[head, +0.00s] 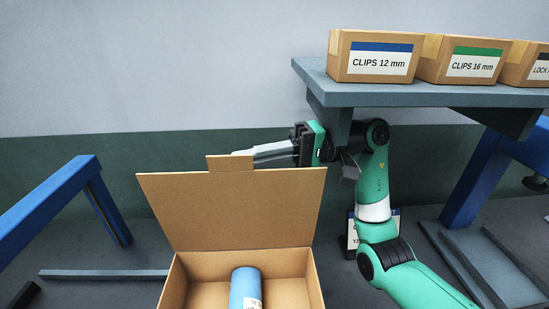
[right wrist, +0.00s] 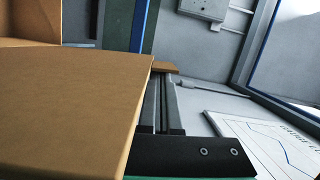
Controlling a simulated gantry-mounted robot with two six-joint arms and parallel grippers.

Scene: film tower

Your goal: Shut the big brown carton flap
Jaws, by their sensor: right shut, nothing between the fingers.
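The big brown carton (head: 318,287) stands open at the bottom middle of the head view. Its wide flap (head: 240,210) is raised at the back and leans away, with a small tab (head: 230,164) on its upper edge. A blue cylinder with a white label (head: 245,288) is inside the carton. My right gripper (head: 246,152) is shut and empty, fingers pointing left along the flap's top edge by the tab. In the right wrist view the flap (right wrist: 75,105) fills the left side beside the fingers (right wrist: 165,90); I cannot tell whether they touch. My left gripper is out of view.
A grey shelf (head: 430,95) hangs over my right arm and holds small boxes, one reading CLIPS 12 mm (head: 375,57) and one CLIPS 16 mm (head: 470,62). A blue frame (head: 50,205) stands at the left.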

